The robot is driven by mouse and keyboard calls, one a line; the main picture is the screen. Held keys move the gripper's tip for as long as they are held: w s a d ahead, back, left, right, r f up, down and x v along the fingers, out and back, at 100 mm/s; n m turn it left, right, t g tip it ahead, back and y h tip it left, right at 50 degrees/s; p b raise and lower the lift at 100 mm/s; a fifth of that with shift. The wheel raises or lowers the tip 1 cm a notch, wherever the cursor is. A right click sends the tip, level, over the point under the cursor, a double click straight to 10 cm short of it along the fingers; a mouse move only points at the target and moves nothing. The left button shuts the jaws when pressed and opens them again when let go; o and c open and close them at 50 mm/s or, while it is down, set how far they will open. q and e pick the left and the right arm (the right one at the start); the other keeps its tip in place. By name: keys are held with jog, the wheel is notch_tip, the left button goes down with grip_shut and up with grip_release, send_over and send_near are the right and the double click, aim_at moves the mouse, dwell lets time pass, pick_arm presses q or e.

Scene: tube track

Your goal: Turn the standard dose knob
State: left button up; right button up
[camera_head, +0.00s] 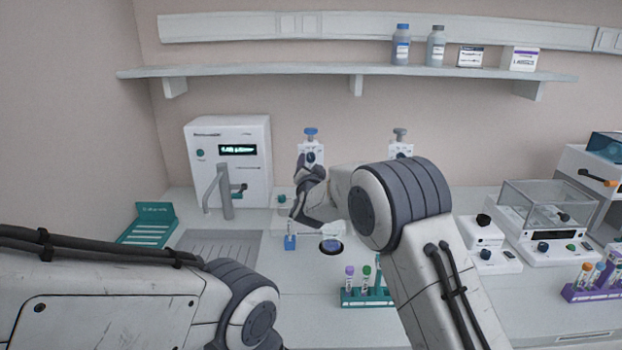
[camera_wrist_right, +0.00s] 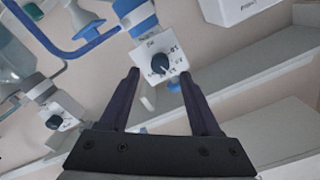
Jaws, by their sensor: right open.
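A blue-topped dispenser (camera_head: 311,132) stands at the back of the bench, with a white dial plate and a dark round knob (camera_head: 311,157) on its front. In the right wrist view the dark knob (camera_wrist_right: 159,63) sits on a white plate with printed marks, below a blue part. My right gripper (camera_head: 305,163) is open in front of this dispenser. In the wrist view its two fingers stand on either side of the plate, with gaps to the knob. A second knob (camera_wrist_right: 54,121) shows at the left of that view. The label wording is too small to read. My left gripper is out of view.
A grey-topped dispenser (camera_head: 400,136) stands to the right, partly behind my right arm. A white machine (camera_head: 228,140) with a green display stands left. A teal tube rack (camera_head: 366,297) is in front. A shelf (camera_head: 330,70) runs above; a balance (camera_head: 545,215) stands right.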

jog(key=s+b, duration=0.2)
jog(key=s, duration=0.5)
jog(key=s+a+f+n+g+y, duration=0.2)
jog(key=s+a+f+n+g, duration=0.1)
jog(key=s, duration=0.5)
jog(key=s+a+f+n+g+y, duration=0.1)
jog(key=s+a+f+n+g, duration=0.2)
jog(key=s, duration=0.4)
jog(key=s+a+f+n+g+y, duration=0.2)
jog(key=s+n+g, duration=0.15)
jog(key=s, duration=0.45)
jog(key=s+d+f+n+g+h, duration=0.2)
jog(key=s+d, duration=0.4)
jog(key=s, duration=0.6)
jog(key=s+d+f+n+g+h, duration=0.2)
jog(key=s+d+g, duration=0.4)
jog(key=s, duration=0.7)
jog(key=shift+d+f+n, duration=0.25)
jog(key=shift+f+n, duration=0.2)
jog(key=shift+f, duration=0.45)
jog(key=shift+g, duration=0.25)
